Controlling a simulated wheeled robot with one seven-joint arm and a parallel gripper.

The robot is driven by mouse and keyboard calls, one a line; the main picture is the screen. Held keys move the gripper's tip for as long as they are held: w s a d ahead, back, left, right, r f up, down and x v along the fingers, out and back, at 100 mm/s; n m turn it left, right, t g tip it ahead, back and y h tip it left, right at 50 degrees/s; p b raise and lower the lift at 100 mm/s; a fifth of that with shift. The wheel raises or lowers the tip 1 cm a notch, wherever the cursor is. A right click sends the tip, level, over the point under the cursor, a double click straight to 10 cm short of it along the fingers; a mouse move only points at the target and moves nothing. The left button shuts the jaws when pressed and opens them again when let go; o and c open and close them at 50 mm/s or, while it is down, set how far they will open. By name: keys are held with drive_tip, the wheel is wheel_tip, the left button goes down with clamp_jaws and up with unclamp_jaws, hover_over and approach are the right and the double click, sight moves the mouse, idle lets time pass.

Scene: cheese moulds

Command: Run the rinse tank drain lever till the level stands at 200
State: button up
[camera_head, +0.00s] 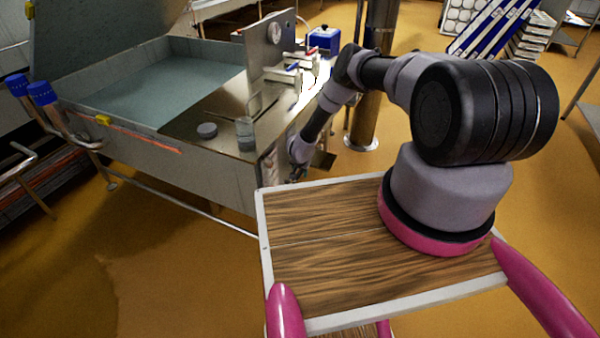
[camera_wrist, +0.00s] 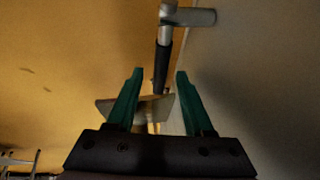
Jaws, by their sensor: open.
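The steel rinse tank (camera_head: 125,145) stands left of centre in the head view, with greyish water (camera_head: 165,85) in it. I cannot read a level figure there. My gripper (camera_head: 297,174) is low beside the tank's near right corner. In the wrist view my gripper (camera_wrist: 158,75) has its two green fingers apart, with nothing clamped. A lever with a dark grip (camera_wrist: 163,62) on a metal stem lies between and just beyond the fingertips. It looks like the drain lever; I cannot tell whether a finger touches it. The lever cannot be made out in the head view.
A round dial (camera_head: 274,33) sits on a steel panel above the tank's bench. A clear beaker (camera_head: 245,133) and a grey puck (camera_head: 207,130) stand on the bench. Blue-capped pipes (camera_head: 41,93) rise at the tank's left end. The floor (camera_head: 180,270) in front is clear.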

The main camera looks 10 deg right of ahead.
clamp_jaws()
idle(1.4)
